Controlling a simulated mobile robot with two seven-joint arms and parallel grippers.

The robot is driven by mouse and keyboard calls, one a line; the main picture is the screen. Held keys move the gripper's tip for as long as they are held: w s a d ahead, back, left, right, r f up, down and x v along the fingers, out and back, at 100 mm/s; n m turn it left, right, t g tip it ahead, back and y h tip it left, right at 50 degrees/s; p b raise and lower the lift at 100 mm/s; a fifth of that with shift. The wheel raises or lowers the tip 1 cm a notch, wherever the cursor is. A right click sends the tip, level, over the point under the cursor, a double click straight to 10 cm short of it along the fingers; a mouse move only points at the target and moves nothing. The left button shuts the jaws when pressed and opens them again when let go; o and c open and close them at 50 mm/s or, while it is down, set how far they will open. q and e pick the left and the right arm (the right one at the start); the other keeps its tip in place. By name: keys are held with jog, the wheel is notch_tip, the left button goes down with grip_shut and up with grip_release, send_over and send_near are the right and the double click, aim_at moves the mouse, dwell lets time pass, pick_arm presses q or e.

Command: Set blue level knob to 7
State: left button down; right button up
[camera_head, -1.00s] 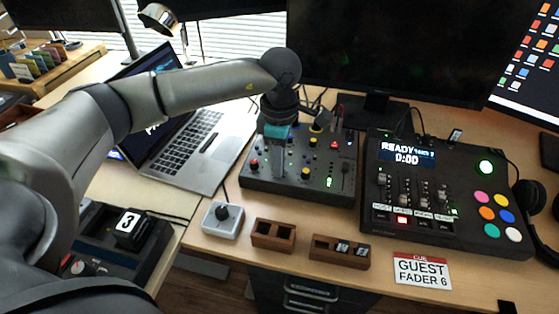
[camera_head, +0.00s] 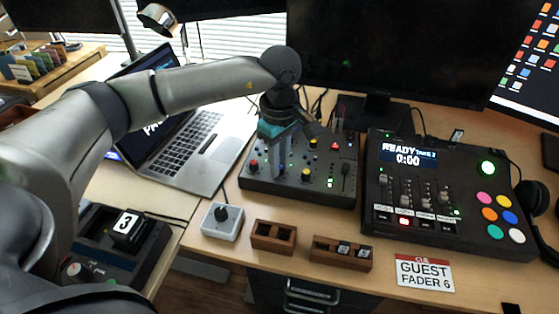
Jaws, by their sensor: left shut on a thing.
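The black mixer panel (camera_head: 318,188) stands on the desk, with red and yellow knobs, lit green lights and a slider. My left gripper (camera_head: 283,173) comes down onto the left middle of the panel, fingers pointing down. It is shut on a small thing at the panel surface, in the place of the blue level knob. The fingers hide that knob, so its colour and setting cannot be read. A yellow knob (camera_head: 306,175) is just right of the fingertips, and a red knob (camera_head: 254,166) is to their left. My right gripper is not in view.
A laptop (camera_head: 185,140) is left of the panel. A black fader console (camera_head: 440,200) stands to the right. A small grey box with a black knob (camera_head: 222,221), wooden holders (camera_head: 273,237) (camera_head: 341,253) and a cue card (camera_head: 424,273) lie in front.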

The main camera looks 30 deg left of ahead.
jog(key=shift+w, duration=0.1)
pick_arm(q)
jog(key=c, duration=0.7)
grip_release()
jog(key=shift+c, duration=0.2)
jog(key=shift+r, duration=0.1)
jog(key=shift+r, duration=0.25)
notch_tip(320, 180, up, 15)
jog(key=p, duration=0.4)
jog(key=shift+f, duration=0.15)
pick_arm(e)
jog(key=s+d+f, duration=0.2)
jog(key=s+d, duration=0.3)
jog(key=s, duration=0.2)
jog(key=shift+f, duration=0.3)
pick_arm(q)
jog(key=shift+f, duration=0.1)
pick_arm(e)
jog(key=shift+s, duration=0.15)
